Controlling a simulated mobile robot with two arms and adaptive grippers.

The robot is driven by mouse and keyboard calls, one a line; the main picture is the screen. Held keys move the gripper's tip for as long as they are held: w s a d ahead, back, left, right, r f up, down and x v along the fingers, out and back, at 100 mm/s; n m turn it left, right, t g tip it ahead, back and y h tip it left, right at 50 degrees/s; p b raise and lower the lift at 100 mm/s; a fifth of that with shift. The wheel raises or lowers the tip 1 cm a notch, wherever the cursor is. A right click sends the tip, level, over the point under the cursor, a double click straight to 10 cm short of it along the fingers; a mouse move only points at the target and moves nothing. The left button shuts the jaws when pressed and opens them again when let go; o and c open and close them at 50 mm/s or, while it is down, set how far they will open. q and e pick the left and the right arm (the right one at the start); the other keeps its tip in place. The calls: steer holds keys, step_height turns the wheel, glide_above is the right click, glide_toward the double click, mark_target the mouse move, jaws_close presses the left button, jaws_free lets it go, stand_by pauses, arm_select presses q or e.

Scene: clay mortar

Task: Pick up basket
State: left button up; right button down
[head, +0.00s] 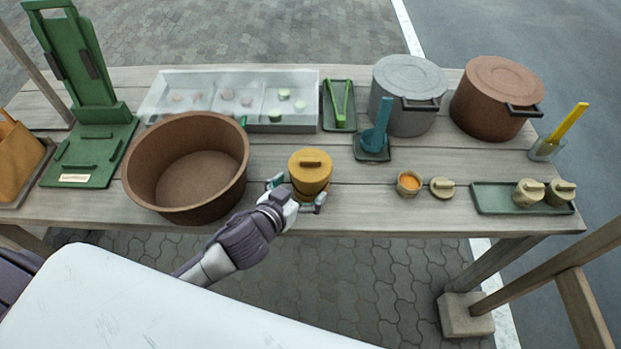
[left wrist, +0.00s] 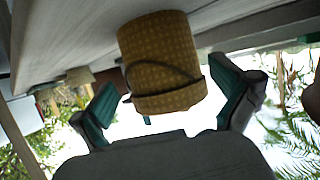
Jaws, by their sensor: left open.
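My left gripper (head: 297,191) is open at the basket's near side. In the left wrist view its teal-padded fingers (left wrist: 168,103) stand either side of the basket's end, with gaps on both sides. My right gripper is not in view.
A large brown basin (head: 187,205) stands close left of my left gripper. Behind are a clear divided tray (head: 180,83) and a green tray with tongs (head: 339,112). Small pots (head: 409,182) stand to the right. Table space between them and the basket is clear.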

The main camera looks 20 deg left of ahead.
arm_select(q)
steer(key=x, duration=0.5)
steer(key=shift+w+r+p, duration=0.1)
steer(key=shift+r+p, duration=0.05)
steer(key=shift+p, duration=0.2)
steer(key=shift+c, duration=0.3)
steer(key=c, duration=0.9)
steer(key=shift+o, duration=0.2)
steer(key=shift+r, duration=0.1)
